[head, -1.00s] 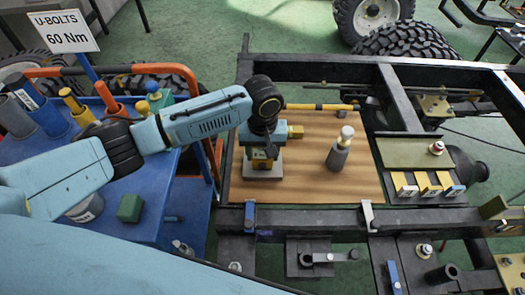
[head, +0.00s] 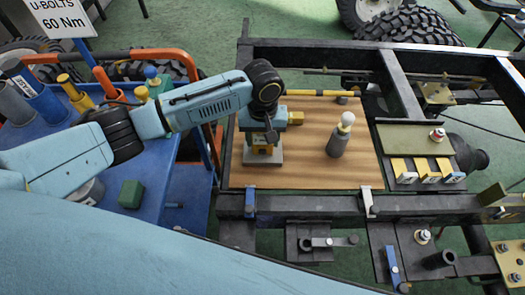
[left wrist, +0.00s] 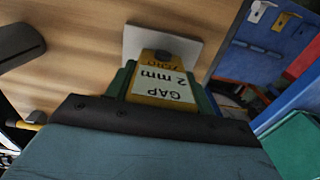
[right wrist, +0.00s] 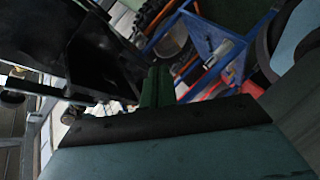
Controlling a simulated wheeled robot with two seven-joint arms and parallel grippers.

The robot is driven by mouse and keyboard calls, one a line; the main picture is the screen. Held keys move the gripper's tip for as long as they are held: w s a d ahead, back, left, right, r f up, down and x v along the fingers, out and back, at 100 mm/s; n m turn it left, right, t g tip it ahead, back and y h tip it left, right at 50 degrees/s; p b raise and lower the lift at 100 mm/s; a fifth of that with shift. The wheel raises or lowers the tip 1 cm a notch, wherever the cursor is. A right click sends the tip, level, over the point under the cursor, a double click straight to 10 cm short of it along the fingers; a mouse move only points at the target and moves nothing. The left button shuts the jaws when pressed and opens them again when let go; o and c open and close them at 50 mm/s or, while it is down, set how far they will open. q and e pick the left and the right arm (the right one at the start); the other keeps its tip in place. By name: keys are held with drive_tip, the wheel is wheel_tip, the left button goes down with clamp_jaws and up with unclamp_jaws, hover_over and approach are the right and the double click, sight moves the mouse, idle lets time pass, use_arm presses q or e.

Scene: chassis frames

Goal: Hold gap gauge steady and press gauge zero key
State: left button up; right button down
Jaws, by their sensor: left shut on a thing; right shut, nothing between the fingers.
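The gap gauge is a yellow block labelled "GAP 2 mm" and "ZERO" (left wrist: 163,86), with a dark key (left wrist: 165,56) at its far end. Beyond it is a pale grey plate (left wrist: 150,38); in the head view a grey base (head: 263,158) shows beneath the gauge on the wooden board (head: 300,175). My left gripper (head: 262,138) is shut on the gauge from above, its green fingers on either side in the left wrist view. The arm hides much of the gauge from the head. My right gripper (right wrist: 157,88) is shut and empty, away from the gauge; it is out of the head view.
A grey peg with a pale round top (head: 340,136) stands on the board right of the gauge. Three tagged yellow blocks (head: 428,170) lie further right. Dark chassis rails (head: 300,205) surround the board. A blue cart (head: 190,190) with a green block (head: 131,194) stands left.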

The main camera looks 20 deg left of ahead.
sight(263, 152)
drive_tip(key=w+a+r+n+t+y, duration=0.2)
drive_tip(key=w+a+r+t+y, duration=0.15)
drive_tip(key=r, duration=0.85)
drive_tip(key=w+a+r+n+t+y, duration=0.2)
drive_tip(key=a+r, duration=0.3)
drive_tip(key=r, duration=0.6)
drive_tip(key=w+a+r+n+t+y, duration=0.3)
drive_tip(key=a+r, duration=0.1)
drive_tip(key=r, duration=0.8)
drive_tip(key=w+a+f+m+g+h, duration=0.4)
drive_tip(key=w+a+f+m+g, duration=0.15)
drive_tip(key=m, duration=0.35)
wheel_tip(263, 152, down, 8)
drive_tip(key=m+g+h, duration=0.1)
drive_tip(key=m, duration=0.2)
drive_tip(key=m+g+h, duration=0.2)
drive_tip(key=m, duration=0.1)
drive_tip(key=m+g+h, duration=0.1)
drive_tip(key=m+g, duration=0.1)
drive_tip(key=m, duration=0.1)
drive_tip(key=shift+r+m+h, duration=0.15)
drive_tip(key=shift+m+h, duration=0.2)
drive_tip(key=shift+m, duration=0.05)
drive_tip(key=shift+s+d+f+m+g+h, duration=0.1)
drive_tip(key=shift+s+f+m+g+h, duration=0.1)
drive_tip(key=shift+f+m+g+h, duration=0.25)
drive_tip(key=shift+w+r, duration=0.1)
drive_tip(key=shift+w, duration=0.05)
